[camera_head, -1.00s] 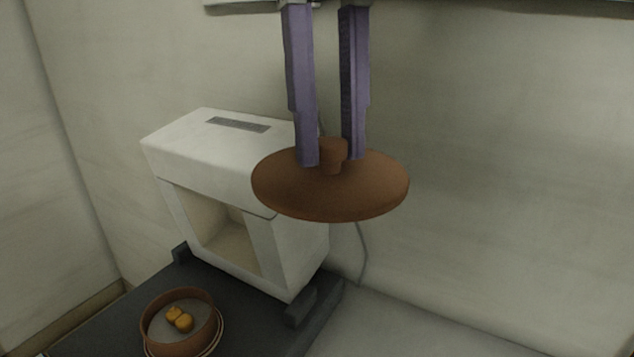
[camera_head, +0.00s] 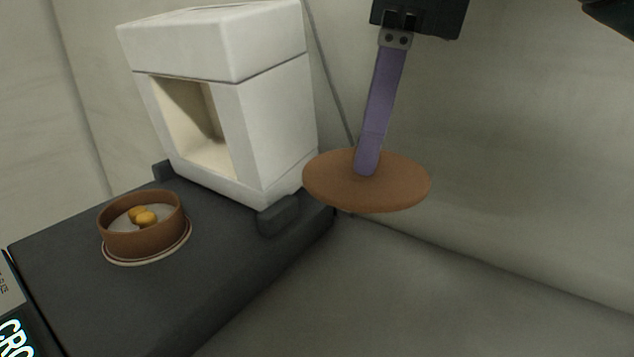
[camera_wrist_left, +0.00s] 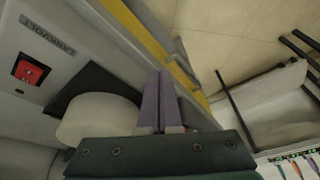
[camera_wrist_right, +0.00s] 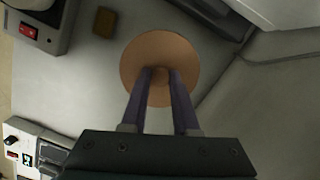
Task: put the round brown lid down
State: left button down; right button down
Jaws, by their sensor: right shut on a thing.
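The round brown lid (camera_head: 405,185) hangs in the air right of the white machine in the head view, roughly level. My right gripper (camera_head: 366,172) is shut on its knob, which one finger hides in the head view. In the right wrist view the lid (camera_wrist_right: 183,62) sits at the tips of my right gripper (camera_wrist_right: 161,72), above a pale surface. My left gripper (camera_wrist_left: 160,76) shows only in the left wrist view, with its two fingers together and nothing seen between them.
A brown round pot (camera_head: 145,238) with orange pieces stands on the dark platform (camera_head: 215,290), before the white open-fronted machine (camera_head: 285,130). A pale surface (camera_head: 430,300) lies clear at the right. A small brown block (camera_wrist_right: 105,21) lies near the lid in the right wrist view.

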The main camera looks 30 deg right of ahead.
notch_tip(320, 180, down, 16)
jog(key=shift+r+b, duration=0.1)
jog(key=shift+b, duration=0.9)
notch_tip(320, 180, down, 4)
jog(key=shift+f+b, duration=0.1)
jog(key=shift+b, duration=0.2)
jog(key=shift+f, duration=0.15)
jog(key=c, duration=0.7)
grip_release()
